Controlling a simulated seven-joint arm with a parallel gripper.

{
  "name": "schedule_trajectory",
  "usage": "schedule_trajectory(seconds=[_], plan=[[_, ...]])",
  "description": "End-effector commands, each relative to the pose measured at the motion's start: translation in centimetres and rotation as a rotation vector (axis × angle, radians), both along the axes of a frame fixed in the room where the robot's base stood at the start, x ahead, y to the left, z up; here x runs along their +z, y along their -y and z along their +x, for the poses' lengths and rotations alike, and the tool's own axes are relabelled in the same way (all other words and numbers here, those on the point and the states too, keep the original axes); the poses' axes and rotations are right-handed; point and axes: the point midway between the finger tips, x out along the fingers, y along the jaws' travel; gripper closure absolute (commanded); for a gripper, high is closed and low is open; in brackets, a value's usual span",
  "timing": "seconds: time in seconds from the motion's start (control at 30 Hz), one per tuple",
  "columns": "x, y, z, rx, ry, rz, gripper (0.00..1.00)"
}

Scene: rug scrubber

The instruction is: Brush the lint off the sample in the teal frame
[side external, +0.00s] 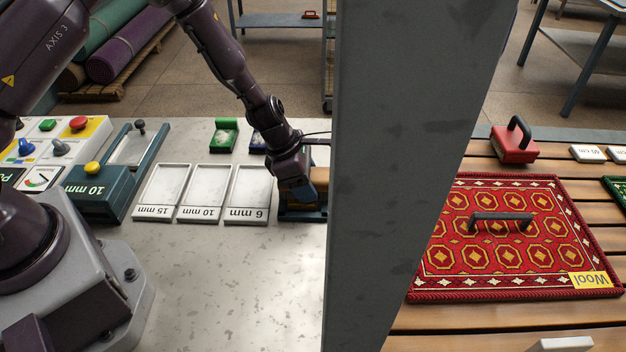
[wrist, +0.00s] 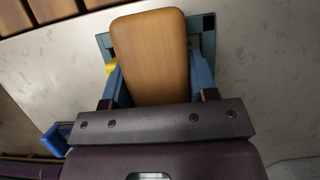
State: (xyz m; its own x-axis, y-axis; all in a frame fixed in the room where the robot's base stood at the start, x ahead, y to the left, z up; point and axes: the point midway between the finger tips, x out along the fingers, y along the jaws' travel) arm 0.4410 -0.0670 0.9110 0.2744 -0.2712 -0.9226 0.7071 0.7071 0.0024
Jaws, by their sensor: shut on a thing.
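My gripper (side external: 296,195) is low over the bench, left of the grey post. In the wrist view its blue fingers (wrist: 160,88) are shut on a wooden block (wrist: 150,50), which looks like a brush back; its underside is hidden. In the side view part of the wooden block (side external: 320,180) shows beside the post. A teal piece (wrist: 207,42) shows behind and beside the block, mostly covered by it. I cannot tell whether the block touches it, or whether it is the teal frame. No sample or lint is visible there.
A grey post (side external: 400,150) hides much of the bench. Left of my gripper are white trays marked 6 mm (side external: 247,195), 10 mm (side external: 203,193) and 15 mm (side external: 161,192). A green brush (side external: 224,135) stands behind. A red rug (side external: 510,240) lies on slats at right.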

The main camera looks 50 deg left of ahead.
Motion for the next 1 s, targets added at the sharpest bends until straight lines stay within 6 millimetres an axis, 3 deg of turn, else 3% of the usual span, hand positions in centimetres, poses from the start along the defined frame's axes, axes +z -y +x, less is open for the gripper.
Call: schedule_trajectory(seconds=[0.37,1.0], plan=[[-0.1,-1.6,-1.6,0.002,-0.004,0.001,0.66],[0.0,0.8,0.7,-0.001,-0.002,0.001,0.66]])
